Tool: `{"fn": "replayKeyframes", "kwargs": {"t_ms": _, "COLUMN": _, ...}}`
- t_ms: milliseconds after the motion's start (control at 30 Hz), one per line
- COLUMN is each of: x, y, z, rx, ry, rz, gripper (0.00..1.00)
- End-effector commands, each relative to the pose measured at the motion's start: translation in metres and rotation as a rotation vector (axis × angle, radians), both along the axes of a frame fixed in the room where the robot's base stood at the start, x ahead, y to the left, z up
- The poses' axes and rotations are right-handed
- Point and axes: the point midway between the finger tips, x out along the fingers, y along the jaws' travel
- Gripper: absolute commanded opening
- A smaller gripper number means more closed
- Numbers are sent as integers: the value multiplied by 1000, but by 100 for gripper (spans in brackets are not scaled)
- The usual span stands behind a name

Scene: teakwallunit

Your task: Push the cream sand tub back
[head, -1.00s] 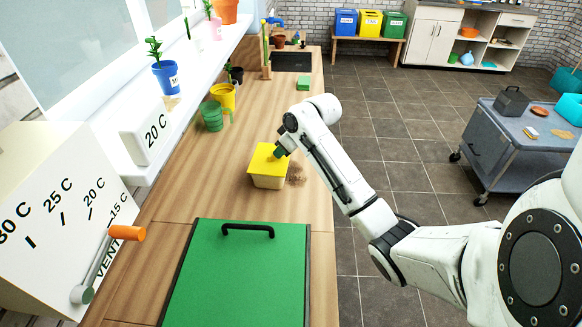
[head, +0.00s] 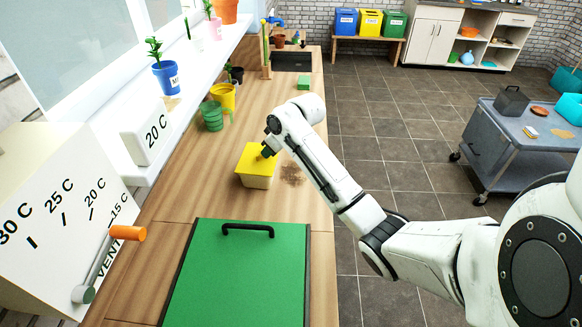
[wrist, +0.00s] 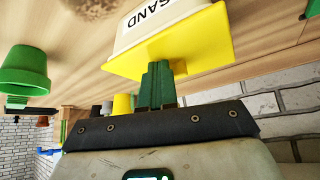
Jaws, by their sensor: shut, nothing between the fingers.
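The cream sand tub (head: 256,181) stands upright on the wooden worktop, with a yellow lid (head: 257,158) on it. In the wrist view the tub (wrist: 150,22) shows its SAND label, and the lid (wrist: 190,48) overhangs its sides. My gripper (head: 268,152) is at the right edge of the lid. In the wrist view its green fingers (wrist: 156,84) are together, empty, with their tips at the lid's rim; they look to be touching it.
A brown sand patch (head: 292,174) lies right of the tub. A green pot (head: 212,116) and a yellow pot (head: 223,97) stand behind it to the left. A green board with a black handle (head: 240,275) lies in front. Bare worktop lies left of the tub.

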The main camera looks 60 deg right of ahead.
Motion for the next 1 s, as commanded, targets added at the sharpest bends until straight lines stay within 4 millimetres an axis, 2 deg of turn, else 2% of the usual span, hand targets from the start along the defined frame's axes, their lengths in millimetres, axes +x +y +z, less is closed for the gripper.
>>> {"fn": "replayKeyframes", "kwargs": {"t_ms": 33, "x": 2, "y": 5, "z": -6, "rx": 9, "ry": 8, "rz": 6, "gripper": 0}}
{"fn": "replayKeyframes", "kwargs": {"t_ms": 1000, "x": 34, "y": 20, "z": -6, "rx": 10, "ry": 9, "rz": 6, "gripper": 0}}
